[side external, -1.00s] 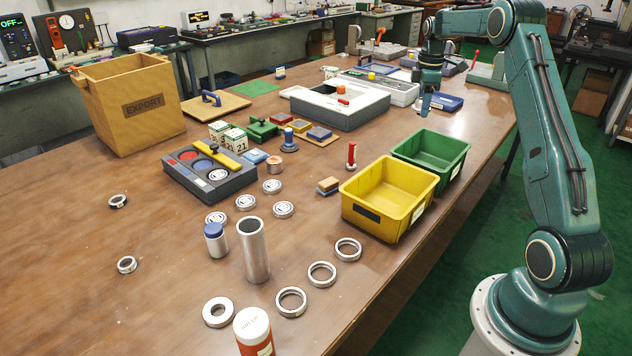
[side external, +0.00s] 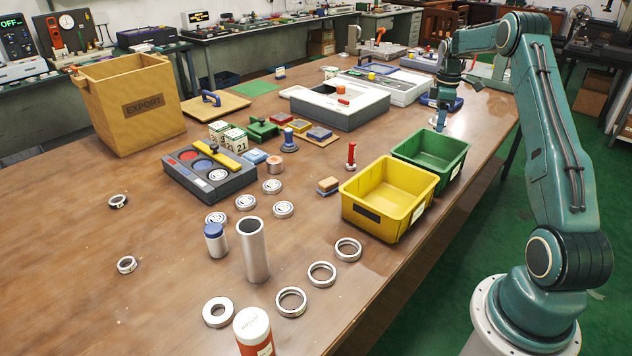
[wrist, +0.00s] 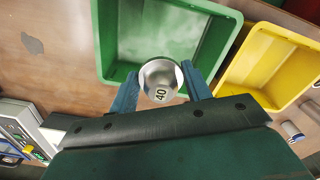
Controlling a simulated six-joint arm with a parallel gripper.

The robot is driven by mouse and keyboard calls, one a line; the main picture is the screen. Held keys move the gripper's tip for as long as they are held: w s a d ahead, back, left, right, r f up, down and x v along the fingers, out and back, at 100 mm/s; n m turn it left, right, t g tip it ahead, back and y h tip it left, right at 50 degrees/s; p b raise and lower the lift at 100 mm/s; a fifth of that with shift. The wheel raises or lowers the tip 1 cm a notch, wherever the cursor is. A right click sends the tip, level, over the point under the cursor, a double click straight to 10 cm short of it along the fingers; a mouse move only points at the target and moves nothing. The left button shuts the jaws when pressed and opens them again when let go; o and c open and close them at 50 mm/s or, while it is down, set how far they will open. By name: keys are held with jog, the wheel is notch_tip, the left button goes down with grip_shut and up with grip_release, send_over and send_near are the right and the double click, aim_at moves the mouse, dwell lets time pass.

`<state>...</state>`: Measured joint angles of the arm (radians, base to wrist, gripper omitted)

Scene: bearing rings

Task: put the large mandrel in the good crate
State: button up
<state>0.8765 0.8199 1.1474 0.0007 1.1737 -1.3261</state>
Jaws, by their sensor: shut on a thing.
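My gripper (wrist: 160,88) is shut on a silvery round mandrel (wrist: 160,75) marked 40, one blue finger on each side of it. In the side view my gripper (side external: 440,122) is just behind the far side of the green crate (side external: 408,147). In the wrist view the mandrel overlaps the rim of the green crate (wrist: 103,40); its lower end is hidden. The green crate looks empty. A yellow crate (side external: 365,214) stands beside it, nearer the side camera, and also shows in the wrist view (wrist: 232,85). I cannot read which crate is labelled good.
A small red-topped stamp (side external: 351,156) stands left of the crates. Several metal rings lie left of the yellow crate, near an upright metal tube (side external: 253,250). A white machine (side external: 340,108) stands behind. The table edge runs along the crates' right side.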

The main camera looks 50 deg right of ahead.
notch_tip(320, 180, down, 10)
jog(key=shift+f, duration=0.25)
jog(key=shift+f, duration=2.15)
jog(key=shift+f, duration=0.15)
jog(key=o, duration=1.3)
jog(key=shift+c, duration=0.2)
notch_tip(320, 180, up, 12)
jog(key=shift+f, duration=0.1)
jog(key=shift+r, duration=0.25)
